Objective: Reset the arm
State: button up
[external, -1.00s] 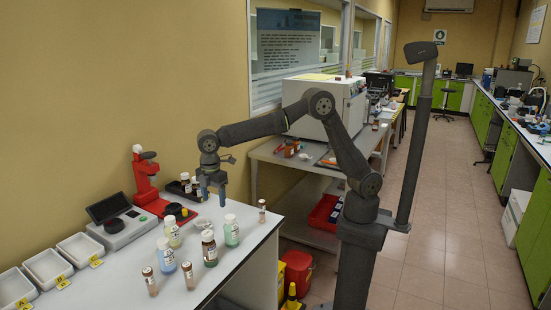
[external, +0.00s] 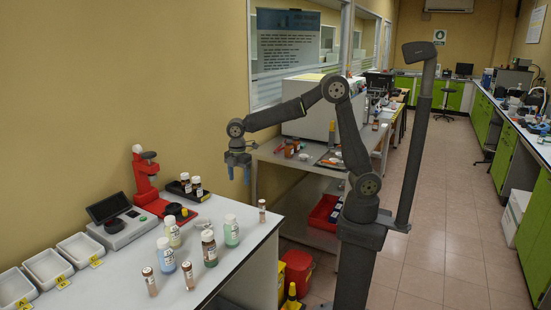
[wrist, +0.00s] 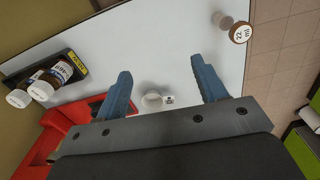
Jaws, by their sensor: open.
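My gripper (external: 238,174) hangs above the back right end of the white bench in the external view, pointing down, with its blue fingers spread and nothing between them. In the wrist view my gripper (wrist: 160,88) is open over the white bench top (wrist: 130,50). A small white-capped vial (wrist: 152,100) shows beyond the gap between the fingers. Another vial with a marked cap (wrist: 238,33) stands to the right of the fingers. My arm is raised and bent, clear of the bench objects.
On the bench (external: 205,290) stand a red device (external: 147,185), a black rack (external: 181,188) with bottles, a grey instrument (external: 122,233), several loose bottles and vials, and white trays (external: 47,266) at the left. A second bench with a white machine (external: 308,122) is behind my arm.

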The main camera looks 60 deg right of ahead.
jog(key=s+d, duration=0.1)
jog(key=d, duration=0.6)
jog(key=shift+s+a+f, duration=0.15)
jog(key=shift+a+f, duration=1.3)
jog(key=shift+a, duration=0.55)
jog(key=shift+s+a+f, duration=0.1)
jog(key=shift+a+f, duration=1.3)
jog(key=shift+a, duration=0.65)
jog(key=shift+s+a+f, duration=0.15)
jog(key=shift+a+f, duration=1.3)
jog(key=shift+a, duration=0.55)
